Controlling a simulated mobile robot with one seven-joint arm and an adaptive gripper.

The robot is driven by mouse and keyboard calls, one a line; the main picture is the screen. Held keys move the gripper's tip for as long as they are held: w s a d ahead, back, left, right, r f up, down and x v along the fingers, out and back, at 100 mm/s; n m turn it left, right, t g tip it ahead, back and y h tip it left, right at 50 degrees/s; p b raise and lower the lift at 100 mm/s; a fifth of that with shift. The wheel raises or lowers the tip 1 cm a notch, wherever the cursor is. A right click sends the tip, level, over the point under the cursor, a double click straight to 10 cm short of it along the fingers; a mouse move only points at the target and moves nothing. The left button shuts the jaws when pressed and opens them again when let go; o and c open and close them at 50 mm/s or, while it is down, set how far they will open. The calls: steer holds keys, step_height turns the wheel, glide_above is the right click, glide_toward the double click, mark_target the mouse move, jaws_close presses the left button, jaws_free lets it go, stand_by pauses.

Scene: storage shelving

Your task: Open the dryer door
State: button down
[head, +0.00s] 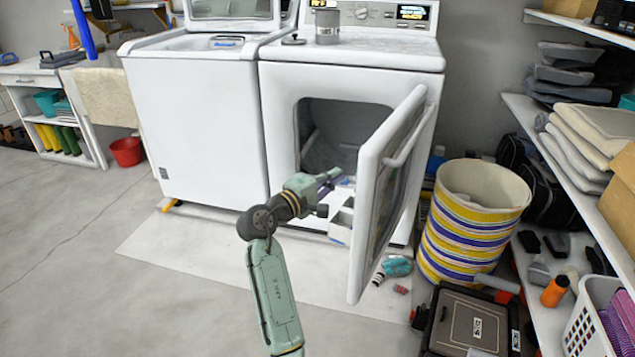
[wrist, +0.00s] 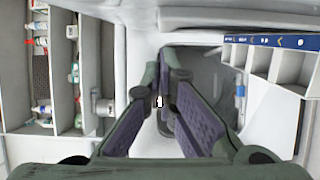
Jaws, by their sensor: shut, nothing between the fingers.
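The white dryer (head: 340,70) stands right of the washer. Its door (head: 385,200) is swung wide open toward me, hinged at the right side of the opening, with a bar handle (head: 408,140) on its right-hand face. The dark drum opening (head: 335,130) is exposed. My gripper (head: 335,178) is in front of the opening's lower part, left of the door's free edge. I cannot tell whether it touches the door. In the wrist view its purple-padded fingers (wrist: 165,108) come together with nothing between them.
A white washer (head: 195,110) stands at the left. A striped basket (head: 470,220), a dark case (head: 470,325) and loose socks (head: 397,266) lie near the door at the right. White compartments (wrist: 280,70) show in the wrist view. The floor at left (head: 130,290) is clear.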

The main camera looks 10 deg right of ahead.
steer(key=shift+s+d, duration=1.1)
steer(key=shift+d, duration=0.2)
steer(key=s+d+p, duration=0.4)
steer(key=d, duration=0.3)
steer(key=s+d+n+t+y+p, duration=0.1)
steer(key=s+d+p, duration=0.3)
steer(key=d, duration=0.4)
steer(key=shift+s+t+p, duration=0.3)
steer(key=shift+s+p, duration=0.1)
steer(key=shift+s, duration=0.3)
steer(key=shift+a, duration=0.1)
